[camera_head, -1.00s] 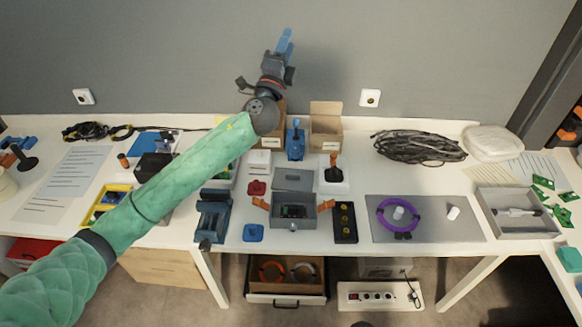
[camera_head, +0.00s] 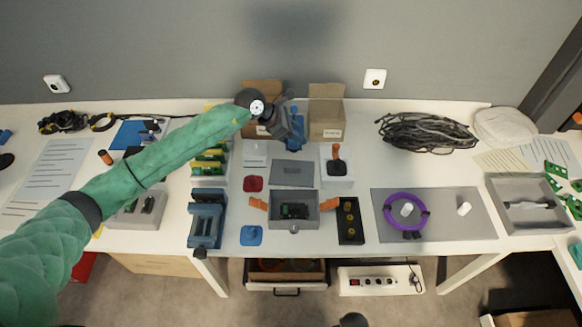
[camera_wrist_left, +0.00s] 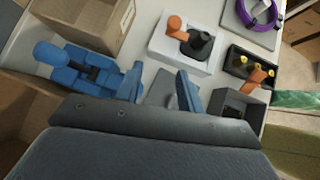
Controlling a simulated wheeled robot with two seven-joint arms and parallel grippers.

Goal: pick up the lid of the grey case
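My left gripper (camera_head: 296,141) is above the table behind the lid, pointing down. In the left wrist view its two blue fingers (camera_wrist_left: 160,86) are apart with nothing held. Part of the lid (camera_wrist_left: 158,88) shows between and beyond them; the rest is hidden. The case also shows at the right of that view (camera_wrist_left: 240,108). My right gripper is not seen.
A blue device (camera_wrist_left: 85,72) and an open carton (camera_wrist_left: 90,22) stand close to the left gripper. An orange-handled joystick on a white base (camera_head: 336,168) is right of the lid. A red piece (camera_head: 253,183) lies to its left.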

